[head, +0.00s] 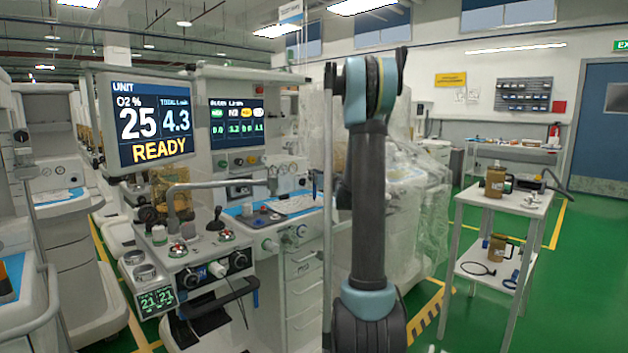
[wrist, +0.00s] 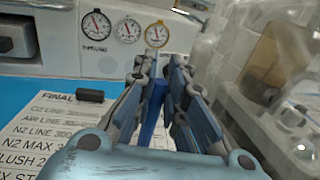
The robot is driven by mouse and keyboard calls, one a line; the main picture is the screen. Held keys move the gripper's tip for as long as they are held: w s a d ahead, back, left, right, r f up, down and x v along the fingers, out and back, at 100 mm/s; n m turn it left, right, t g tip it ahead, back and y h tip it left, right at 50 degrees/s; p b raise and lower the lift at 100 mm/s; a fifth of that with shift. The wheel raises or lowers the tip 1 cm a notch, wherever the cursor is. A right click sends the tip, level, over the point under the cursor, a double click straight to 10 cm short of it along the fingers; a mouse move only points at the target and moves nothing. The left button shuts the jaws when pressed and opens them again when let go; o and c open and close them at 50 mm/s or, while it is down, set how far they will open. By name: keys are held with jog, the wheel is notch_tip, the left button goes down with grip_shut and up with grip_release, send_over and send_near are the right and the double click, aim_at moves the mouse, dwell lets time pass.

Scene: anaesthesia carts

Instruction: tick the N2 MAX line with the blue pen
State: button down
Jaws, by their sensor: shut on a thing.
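My gripper (wrist: 165,70) is shut on the blue pen (wrist: 152,110), which stands roughly upright between the fingers in the wrist view. The pen's tip is hidden. The printed checklist (wrist: 50,118) lies on a blue work surface at the lower left of that view, to the left of the pen. Its N2 MAX line (wrist: 30,152) is partly visible, with the right part hidden by my gripper. A small black block (wrist: 90,96) sits beside the word FINAL.
Round gauges (wrist: 128,30) on a white panel stand behind the sheet. A clear, blurred housing with a brown canister (wrist: 277,62) is close on the right. The cart's monitor (head: 152,120) reads READY. A white trolley (head: 512,200) stands apart at the right.

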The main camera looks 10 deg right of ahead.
jog(key=shift+r, duration=3.5)
